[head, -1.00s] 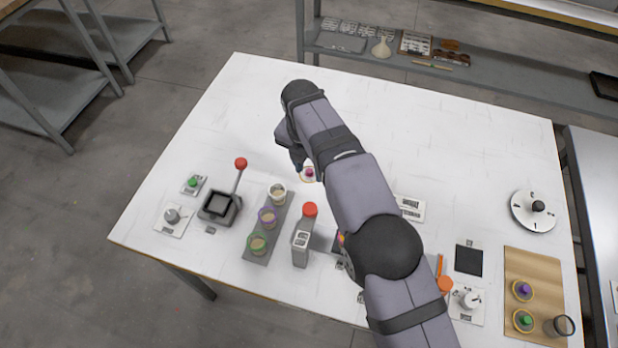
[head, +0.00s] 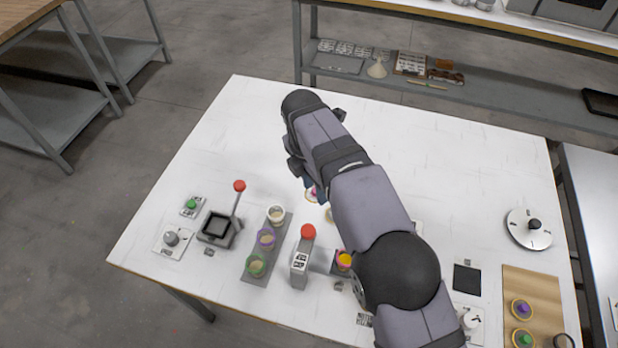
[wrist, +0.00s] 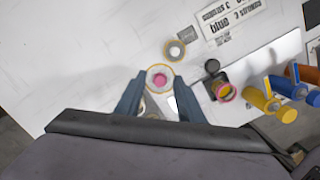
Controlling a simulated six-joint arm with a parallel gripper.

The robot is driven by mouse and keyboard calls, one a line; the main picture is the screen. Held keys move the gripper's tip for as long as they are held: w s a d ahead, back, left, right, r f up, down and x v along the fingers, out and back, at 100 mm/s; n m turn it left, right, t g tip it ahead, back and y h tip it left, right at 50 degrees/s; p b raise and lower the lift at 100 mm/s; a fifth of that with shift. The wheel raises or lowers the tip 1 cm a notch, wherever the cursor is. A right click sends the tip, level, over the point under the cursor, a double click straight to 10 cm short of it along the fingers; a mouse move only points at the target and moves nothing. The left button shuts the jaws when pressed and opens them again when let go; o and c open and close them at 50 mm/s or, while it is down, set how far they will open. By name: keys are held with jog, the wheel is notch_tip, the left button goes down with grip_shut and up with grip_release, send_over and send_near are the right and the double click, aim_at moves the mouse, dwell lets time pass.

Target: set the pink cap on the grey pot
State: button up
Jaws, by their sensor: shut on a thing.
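The pink cap (wrist: 160,78), a pale disc with a yellowish rim and a pink knob, sits between the fingertips of my gripper (wrist: 159,98). My gripper is shut on it. In the head view the cap (head: 312,194) shows partly below my arm, over the middle of the table; I cannot tell its height. The grey pot (head: 276,214), open with a pale grey rim, stands at the far end of a grey rack, left of and nearer than the cap. I cannot make it out in the wrist view.
A purple-rimmed pot (head: 265,239) and a green-rimmed pot (head: 257,264) share the rack. A red-topped grey device (head: 302,258) stands right of it; a red-knobbed lever device (head: 222,226) stands left. A small grey-centred disc (wrist: 176,50) lies near the cap.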

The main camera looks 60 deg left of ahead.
jog(key=d+m+g+h+p, duration=0.1)
jog(key=d+m+p, duration=0.3)
jog(key=d+m, duration=1.1)
jog(key=m, duration=0.3)
jog(key=shift+s+d+h, duration=0.15)
jog(key=shift+s+h, duration=0.05)
jog(key=shift+h, duration=0.1)
jog(key=shift+f+b, duration=1.2)
jog(key=shift+f, duration=0.55)
jog(key=shift+f+p, duration=0.45)
jog(key=shift+f, duration=0.05)
dwell(1.7)
jog(key=o, duration=1.1)
jog(key=shift+o, duration=0.5)
